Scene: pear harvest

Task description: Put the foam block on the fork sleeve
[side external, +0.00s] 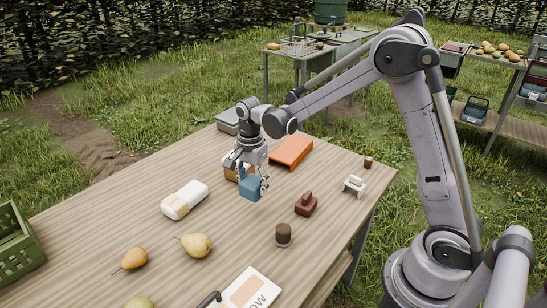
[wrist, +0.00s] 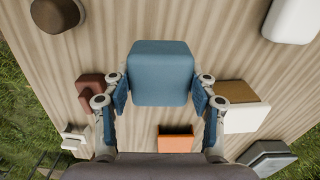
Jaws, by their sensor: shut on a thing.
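The blue foam block (side external: 250,187) is between the fingers of my gripper (side external: 249,178), over the middle of the table. In the wrist view the foam block (wrist: 160,72) fills the space between the blue finger pads of my gripper (wrist: 161,84), which is shut on it. The block looks roughly level; its exact height above the table is hard to tell. The orange long piece, which looks like the fork sleeve (side external: 291,151), lies on the table behind and to the right of the block. In the wrist view the fork sleeve (wrist: 177,139) is partly hidden by my gripper's body.
A brown-and-white block (wrist: 246,108) lies close beside my gripper. Around it are a white banded roll (side external: 185,200), a maroon block with a knob (side external: 306,204), a brown cylinder (side external: 283,235), a white piece (side external: 354,186) and a grey box (side external: 228,122). Pears (side external: 195,245) lie nearer.

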